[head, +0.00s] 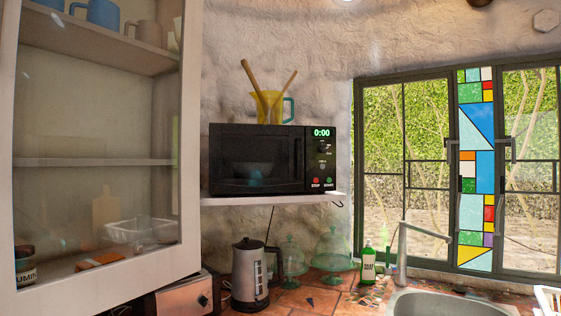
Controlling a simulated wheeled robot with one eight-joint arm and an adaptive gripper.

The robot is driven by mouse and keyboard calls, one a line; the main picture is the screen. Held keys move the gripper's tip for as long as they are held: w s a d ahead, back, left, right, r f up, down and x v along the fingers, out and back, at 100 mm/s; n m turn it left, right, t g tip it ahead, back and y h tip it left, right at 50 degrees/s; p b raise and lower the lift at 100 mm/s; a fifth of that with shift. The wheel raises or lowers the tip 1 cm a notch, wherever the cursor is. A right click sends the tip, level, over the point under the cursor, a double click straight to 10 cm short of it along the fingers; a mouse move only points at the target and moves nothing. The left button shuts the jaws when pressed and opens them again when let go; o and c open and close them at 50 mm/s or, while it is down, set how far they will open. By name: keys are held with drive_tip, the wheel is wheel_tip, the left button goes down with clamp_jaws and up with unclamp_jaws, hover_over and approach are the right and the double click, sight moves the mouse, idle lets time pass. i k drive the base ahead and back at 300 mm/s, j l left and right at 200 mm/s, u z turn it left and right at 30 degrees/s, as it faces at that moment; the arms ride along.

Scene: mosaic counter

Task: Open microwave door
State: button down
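A black microwave (318,180) sits on a white wall shelf in the middle of the head view. Its dark door (232,150) looks shut, with a dim bowl-like shape behind the glass. A vertical handle (299,158) runs along the door's right edge. The control panel to its right has a green display reading 0:00, a dial, and red and green buttons. My gripper is not in this view.
A yellow pitcher (266,106) with wooden utensils stands on the microwave. A glass-fronted cabinet (190,150) fills the left. Below are a kettle (247,285), glass domes (332,247), a green bottle (368,265), a faucet (402,255) and a sink (450,304). Air before the microwave looks clear.

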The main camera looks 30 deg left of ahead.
sight(295, 181)
drive_tip(key=k+u, duration=0.1)
drive_tip(key=u, duration=1.25)
